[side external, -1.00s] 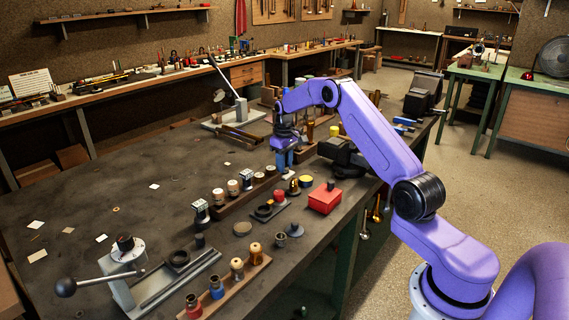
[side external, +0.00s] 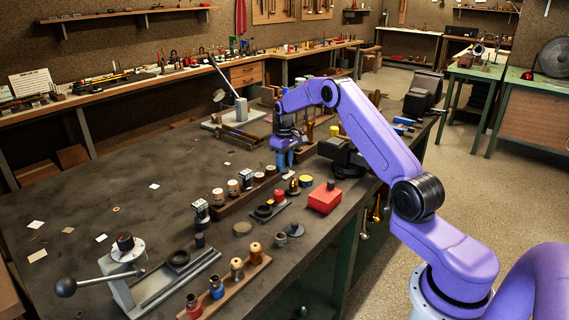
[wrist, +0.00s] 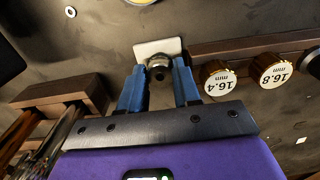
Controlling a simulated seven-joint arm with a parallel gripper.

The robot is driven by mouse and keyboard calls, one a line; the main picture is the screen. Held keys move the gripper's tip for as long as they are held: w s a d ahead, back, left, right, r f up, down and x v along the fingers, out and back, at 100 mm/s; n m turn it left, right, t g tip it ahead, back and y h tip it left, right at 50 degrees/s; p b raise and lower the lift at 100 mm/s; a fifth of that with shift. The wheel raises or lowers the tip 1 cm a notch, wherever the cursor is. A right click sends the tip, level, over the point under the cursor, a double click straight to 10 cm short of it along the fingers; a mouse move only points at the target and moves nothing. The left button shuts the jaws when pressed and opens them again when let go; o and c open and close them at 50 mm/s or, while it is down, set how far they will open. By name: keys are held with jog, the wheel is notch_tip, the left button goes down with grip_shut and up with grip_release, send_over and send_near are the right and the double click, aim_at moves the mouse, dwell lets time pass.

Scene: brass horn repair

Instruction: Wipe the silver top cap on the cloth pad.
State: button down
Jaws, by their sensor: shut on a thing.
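My gripper (wrist: 159,85) points at the bench, its two blue fingers closed on a small silver cap (wrist: 158,67). The cap shows a dark round opening between the fingertips, and the fingers hide part of its sides. A pale square pad (wrist: 146,48), likely the cloth pad, lies just beyond the cap in the wrist view. The cap overlaps the pad's near edge in the picture; whether they touch I cannot tell.
A wooden rack with round pieces marked 16.4 (wrist: 220,82) and 16.8 (wrist: 276,74) stands right of my gripper. A dark wooden holder (wrist: 62,92) with rods is at left. A red box (side external: 325,198) stands near the bench edge.

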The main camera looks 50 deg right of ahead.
jog(key=shift+f, duration=0.15)
jog(key=shift+d, duration=0.1)
jog(key=shift+d, duration=0.4)
jog(key=shift+a, duration=0.1)
jog(key=shift+a, duration=0.9)
jog(key=shift+d, duration=1.05)
jog(key=shift+a, duration=0.1)
jog(key=shift+a, duration=1)
